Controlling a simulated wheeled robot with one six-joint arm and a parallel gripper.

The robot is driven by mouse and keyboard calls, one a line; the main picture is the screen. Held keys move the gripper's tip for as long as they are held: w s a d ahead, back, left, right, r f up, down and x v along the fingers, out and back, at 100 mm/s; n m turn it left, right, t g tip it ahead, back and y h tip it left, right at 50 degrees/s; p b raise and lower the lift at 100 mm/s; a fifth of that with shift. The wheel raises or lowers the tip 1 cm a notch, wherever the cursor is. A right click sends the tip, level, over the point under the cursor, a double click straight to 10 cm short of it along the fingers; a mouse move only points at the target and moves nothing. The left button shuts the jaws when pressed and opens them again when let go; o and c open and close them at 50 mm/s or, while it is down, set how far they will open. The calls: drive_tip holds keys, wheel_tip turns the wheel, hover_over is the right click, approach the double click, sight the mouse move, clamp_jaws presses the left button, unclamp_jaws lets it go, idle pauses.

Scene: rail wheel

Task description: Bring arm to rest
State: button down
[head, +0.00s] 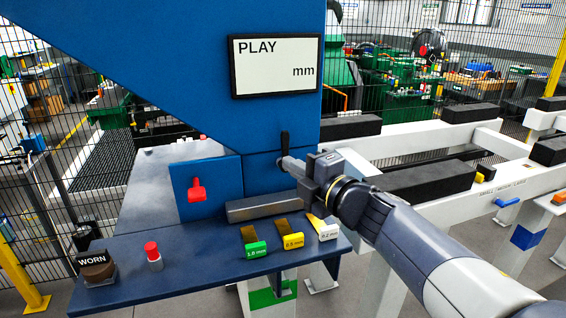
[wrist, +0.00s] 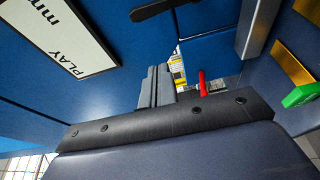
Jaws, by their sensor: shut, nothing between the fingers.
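My arm reaches in from the lower right in the head view. My gripper (head: 287,163) is shut and empty, close to the blue machine's front panel, just below a small black lever (head: 285,142). In the wrist view the closed fingers (wrist: 156,86) are side by side, with the black lever (wrist: 155,9) above them. I cannot tell whether the fingertips touch the panel or lever.
A red switch (head: 196,190) and a PLAY display (head: 276,66) are on the machine.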

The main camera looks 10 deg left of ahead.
drive_tip(key=shift+s+d, duration=0.2)
drive_tip(key=shift+w+a, duration=0.1)
drive_tip(key=shift+a, duration=0.05)
drive_tip(key=w+a+n+p, duration=0.1)
drive_tip(key=w+a+p, duration=0.2)
drive_tip(key=w, duration=0.5)
drive_tip(key=shift+a, duration=0.75)
